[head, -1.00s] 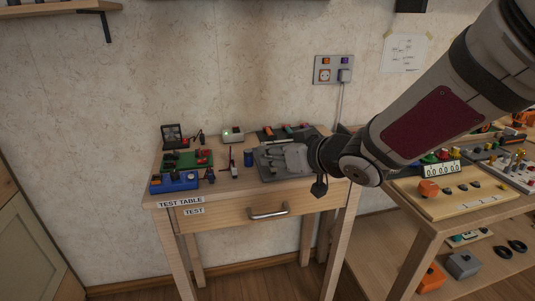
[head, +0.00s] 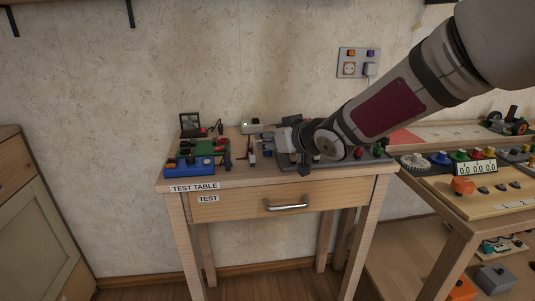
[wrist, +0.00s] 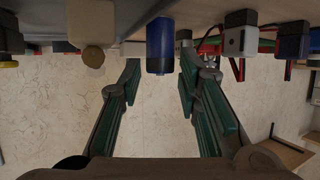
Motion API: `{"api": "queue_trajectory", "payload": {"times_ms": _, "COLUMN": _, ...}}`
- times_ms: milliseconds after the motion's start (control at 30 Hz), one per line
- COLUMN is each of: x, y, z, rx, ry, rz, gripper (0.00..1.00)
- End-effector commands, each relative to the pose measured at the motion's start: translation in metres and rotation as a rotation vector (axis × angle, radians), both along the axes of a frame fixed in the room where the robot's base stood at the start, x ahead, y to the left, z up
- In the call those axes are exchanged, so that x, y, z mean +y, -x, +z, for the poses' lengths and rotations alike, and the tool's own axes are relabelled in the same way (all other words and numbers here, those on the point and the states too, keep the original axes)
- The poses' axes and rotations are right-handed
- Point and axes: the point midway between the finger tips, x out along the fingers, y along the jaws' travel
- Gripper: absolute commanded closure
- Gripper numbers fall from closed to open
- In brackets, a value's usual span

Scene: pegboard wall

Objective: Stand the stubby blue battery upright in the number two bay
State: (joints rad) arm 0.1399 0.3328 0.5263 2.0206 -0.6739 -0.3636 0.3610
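The stubby blue battery (wrist: 160,45) hangs down from the top of the wrist view, where the tabletop appears inverted. In the head view it is a small blue shape (head: 267,153) standing on the test table, left of my gripper. My gripper (wrist: 160,70) is open, with its green-padded fingers on either side of the battery's line. No contact with the battery is visible. I cannot clearly identify the number two bay.
A blue case (head: 190,168) and a green board (head: 205,148) stand left on the test table (head: 240,180). A small grey device (head: 251,127) is behind. A dark grey tray (head: 284,161) lies partly under my arm. The right-hand table holds a tan numbered board (head: 480,200).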

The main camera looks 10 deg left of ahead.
Motion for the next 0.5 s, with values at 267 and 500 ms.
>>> {"api": "queue_trajectory", "payload": {"times_ms": 267, "x": 0.0105, "y": -0.0129, "z": -0.0071, "rx": 0.0, "ry": 0.0, "rz": 0.0, "gripper": 0.69}}
{"api": "queue_trajectory", "payload": {"times_ms": 500, "x": 0.0103, "y": -0.0127, "z": -0.0066, "rx": 0.0, "ry": 0.0, "rz": 0.0, "gripper": 0.89}}
